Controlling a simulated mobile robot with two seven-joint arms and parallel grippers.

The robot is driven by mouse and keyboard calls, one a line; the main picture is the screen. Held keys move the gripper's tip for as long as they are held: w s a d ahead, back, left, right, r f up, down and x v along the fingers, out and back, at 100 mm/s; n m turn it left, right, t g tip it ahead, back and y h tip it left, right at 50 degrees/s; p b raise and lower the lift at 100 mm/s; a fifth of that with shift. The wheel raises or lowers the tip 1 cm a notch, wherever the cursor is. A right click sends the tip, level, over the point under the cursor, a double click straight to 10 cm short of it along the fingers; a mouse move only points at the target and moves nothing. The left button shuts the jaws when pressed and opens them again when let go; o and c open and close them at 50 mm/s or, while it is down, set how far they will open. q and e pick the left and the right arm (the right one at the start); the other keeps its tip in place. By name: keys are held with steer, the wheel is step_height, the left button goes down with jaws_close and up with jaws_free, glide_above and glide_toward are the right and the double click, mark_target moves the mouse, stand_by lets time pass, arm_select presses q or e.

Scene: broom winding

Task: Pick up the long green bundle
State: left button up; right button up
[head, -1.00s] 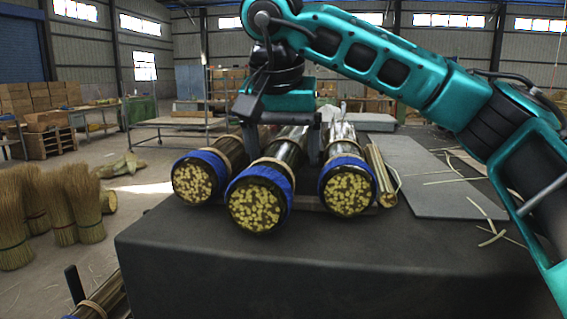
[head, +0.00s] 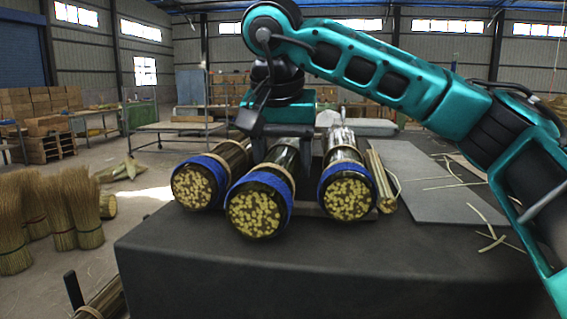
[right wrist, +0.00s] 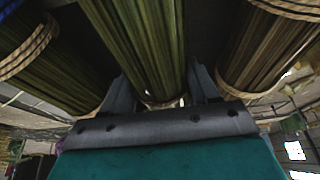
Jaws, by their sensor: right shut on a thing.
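The long green bundle (head: 258,207) is the middle of three lying on the dark table, with a blue band near its pale cut end. My right gripper (head: 282,150) reaches over it from behind, one finger on each side. In the right wrist view, the green stalks (right wrist: 145,45) run between the fingers of my right gripper (right wrist: 162,92), which is shut on them. The fingertips are partly hidden in the head view. I cannot tell whether the bundle is clear of the table. My left gripper is not in view.
Other blue-banded bundles lie close on the left (head: 200,182) and right (head: 347,190) of the middle one. A thin bundle (head: 382,180) lies beside the right one. A grey mat (head: 425,185) and loose strips are at right. The front of the table (head: 330,240) is clear.

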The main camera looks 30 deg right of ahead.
steer(key=shift+r, duration=0.1)
steer(key=shift+r+p, duration=2.8)
steer(key=shift+r, duration=11.15)
